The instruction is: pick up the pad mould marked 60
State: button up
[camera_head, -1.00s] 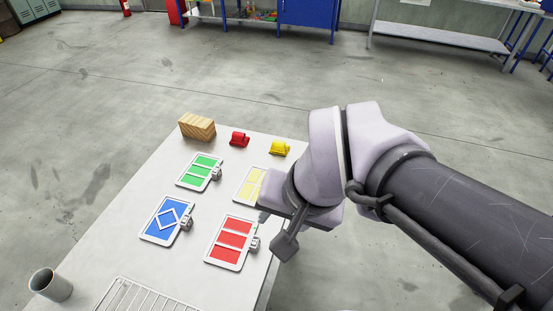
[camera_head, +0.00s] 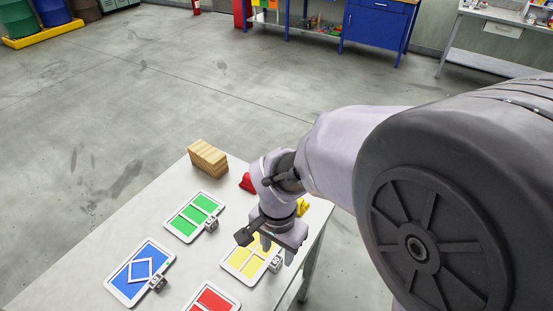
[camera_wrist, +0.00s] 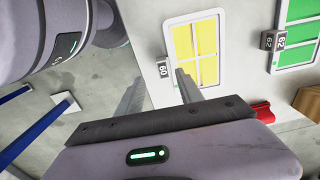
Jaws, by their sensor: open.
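The pad mould marked 60 is the yellow one (camera_head: 238,262), a white-framed plate with yellow panels near the table's right edge. In the wrist view the yellow mould (camera_wrist: 207,45) lies beyond my fingers, with a small grey block (camera_wrist: 164,70) reading 60 at its side. My gripper (camera_head: 266,246) is over this mould in the head view and hides part of it. In the wrist view my gripper (camera_wrist: 160,90) is open, its two fingers apart with nothing between them, on either side of the block's line.
The green mould (camera_head: 194,217), marked 62, the blue mould (camera_head: 140,272) and the red mould (camera_head: 212,299) share the white table. A wooden block stack (camera_head: 208,158), a red item (camera_head: 247,182) and a yellow item (camera_head: 303,207) stand at the back.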

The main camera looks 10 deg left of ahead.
aim_at(276, 260)
jog(key=f+b, duration=0.1)
jog(key=f, duration=0.1)
jog(key=f+b, duration=0.1)
jog(key=f, duration=0.1)
jog(key=f+b, duration=0.1)
jog(key=f, duration=0.1)
jog(key=shift+w+a, duration=0.15)
jog(key=shift+a, duration=0.15)
jog(key=shift+r, duration=0.25)
jog(key=shift+c, duration=0.4)
grip_shut()
dwell(0.3)
